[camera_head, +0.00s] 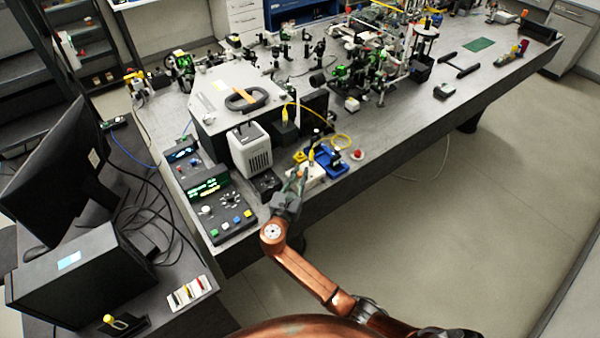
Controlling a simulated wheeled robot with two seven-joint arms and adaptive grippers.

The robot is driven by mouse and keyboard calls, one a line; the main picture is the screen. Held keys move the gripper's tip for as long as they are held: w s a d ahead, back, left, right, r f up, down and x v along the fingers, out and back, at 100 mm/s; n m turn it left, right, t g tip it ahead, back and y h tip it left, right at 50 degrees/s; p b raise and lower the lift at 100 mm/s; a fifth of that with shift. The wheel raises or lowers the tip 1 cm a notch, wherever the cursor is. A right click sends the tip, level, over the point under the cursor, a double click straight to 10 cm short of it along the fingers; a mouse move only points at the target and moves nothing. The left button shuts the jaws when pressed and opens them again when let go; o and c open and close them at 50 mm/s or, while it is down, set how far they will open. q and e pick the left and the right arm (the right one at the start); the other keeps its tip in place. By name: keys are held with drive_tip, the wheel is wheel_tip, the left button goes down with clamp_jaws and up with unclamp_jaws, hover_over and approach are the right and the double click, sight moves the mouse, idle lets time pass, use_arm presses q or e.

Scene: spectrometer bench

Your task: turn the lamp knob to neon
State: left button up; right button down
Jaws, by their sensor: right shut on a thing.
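My right gripper (298,178) reaches up from the lower right to the near edge of the bench. Its fingertips are at a small white box (316,172) with a yellow cable on top. The gripper is shut on what appears to be the lamp knob, which the fingers hide; its marks and setting cannot be read. A pale grey vented housing (250,150) stands to the left, with a small black box (267,185) in front of it. My left gripper is not in view.
A control unit (217,209) with a green display and coloured buttons sits left of the gripper. A blue tray (330,160) and a red button (357,155) are just right. Optics crowd the bench behind; the floor (440,240) at right is clear.

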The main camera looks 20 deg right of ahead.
drive_tip(key=shift+m+g+h, duration=0.9)
drive_tip(key=shift+h, duration=0.5)
drive_tip(key=c, duration=1.8)
unclamp_jaws()
drive_tip(key=shift+c, duration=0.2)
